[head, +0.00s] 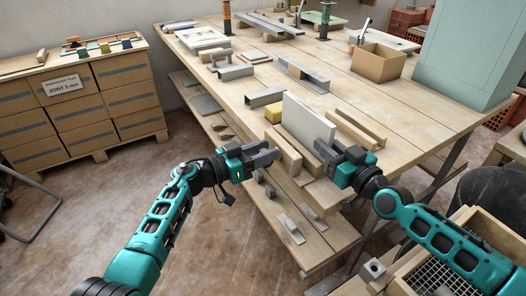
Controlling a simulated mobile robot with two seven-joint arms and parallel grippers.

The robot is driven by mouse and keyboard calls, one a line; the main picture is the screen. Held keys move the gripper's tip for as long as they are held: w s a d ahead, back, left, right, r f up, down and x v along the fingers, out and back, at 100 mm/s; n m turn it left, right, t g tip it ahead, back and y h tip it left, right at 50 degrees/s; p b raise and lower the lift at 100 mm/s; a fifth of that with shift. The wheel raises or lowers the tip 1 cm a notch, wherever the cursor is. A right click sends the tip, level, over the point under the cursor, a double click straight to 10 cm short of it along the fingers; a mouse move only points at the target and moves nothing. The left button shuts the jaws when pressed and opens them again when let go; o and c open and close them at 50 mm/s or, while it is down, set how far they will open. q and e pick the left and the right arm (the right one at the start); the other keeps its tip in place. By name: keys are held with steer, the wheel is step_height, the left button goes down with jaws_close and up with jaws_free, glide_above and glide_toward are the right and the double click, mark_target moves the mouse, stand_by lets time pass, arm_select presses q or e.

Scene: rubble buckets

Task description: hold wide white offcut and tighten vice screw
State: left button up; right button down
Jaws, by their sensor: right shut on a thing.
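The wide white offcut (308,122) stands upright at the near edge of the workbench, behind a wooden vice jaw (284,152). My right gripper (328,150) is at the offcut's lower right end and is shut on it; its fingertips are partly hidden. My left gripper (274,156) is at the left, outer side of the wooden jaw, with its dark fingers close to it. I cannot tell whether these fingers are open or shut, or whether they touch anything. The vice screw cannot be made out.
A yellow block (273,114) and grey metal channels (265,97) lie behind the offcut. Wooden strips (356,128) lie to its right. A cardboard box (378,63) and a large pale green cabinet (465,50) stand farther right. A lower shelf (300,232) juts out below.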

arm_select(q)
steer(key=c, duration=0.7)
steer(key=shift+c, duration=0.2)
steer(key=shift+m, duration=0.3)
steer(key=m, duration=0.3)
steer(key=shift+s+d+m, duration=0.15)
steer(key=shift+s+m, duration=0.15)
steer(key=m, duration=0.3)
steer(key=shift+s+d+f+m, duration=0.15)
steer(key=shift+s+f+m, duration=0.05)
steer(key=shift+s+m, duration=0.1)
steer(key=m, duration=0.6)
steer(key=shift+s+d+f, duration=0.2)
steer(key=shift+s+f, duration=0.1)
steer(key=shift+f, duration=0.05)
steer(key=m, duration=0.3)
steer(key=f+m, duration=0.1)
steer(key=m, duration=0.1)
steer(key=shift+m, duration=0.4)
